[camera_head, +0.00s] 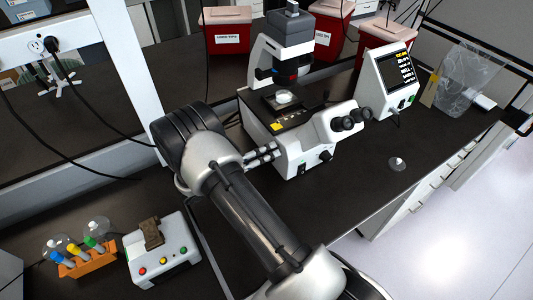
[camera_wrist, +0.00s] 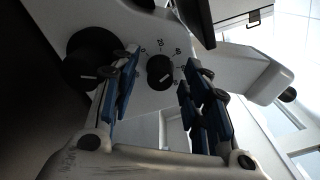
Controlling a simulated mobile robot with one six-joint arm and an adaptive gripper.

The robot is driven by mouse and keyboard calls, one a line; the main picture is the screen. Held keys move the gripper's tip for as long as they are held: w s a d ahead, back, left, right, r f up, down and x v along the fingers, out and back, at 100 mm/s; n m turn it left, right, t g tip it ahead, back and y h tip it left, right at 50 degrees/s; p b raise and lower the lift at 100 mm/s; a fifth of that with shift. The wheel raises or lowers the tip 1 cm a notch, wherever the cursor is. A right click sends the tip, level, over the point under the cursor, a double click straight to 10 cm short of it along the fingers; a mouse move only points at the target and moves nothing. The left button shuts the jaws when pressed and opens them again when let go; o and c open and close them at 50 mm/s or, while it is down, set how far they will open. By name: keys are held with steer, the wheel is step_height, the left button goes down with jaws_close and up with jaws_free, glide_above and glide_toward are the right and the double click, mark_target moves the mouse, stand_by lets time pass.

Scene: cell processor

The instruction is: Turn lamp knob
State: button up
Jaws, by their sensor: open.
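A small round black knob (camera_wrist: 160,72) with a white pointer line sits on the pale side of the microscope, with printed dial numbers around it. I take it as the lamp knob. My gripper (camera_wrist: 161,66) is open, its blue-padded fingers on either side of that knob in the wrist view. Whether the tips reach around it or stop short, I cannot tell. In the head view my gripper (camera_head: 264,154) is at the left side of the white microscope (camera_head: 300,153). The knob at the gripper is hidden there.
A larger black knob (camera_wrist: 91,58) is close to the left finger. A white screen unit (camera_head: 388,82) stands right of the microscope. A white box with coloured buttons (camera_head: 160,259) and an orange tube rack (camera_head: 88,264) are at the lower left. Red bins (camera_head: 226,31) stand behind.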

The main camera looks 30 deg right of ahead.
jaws_close()
stand_by(0.6)
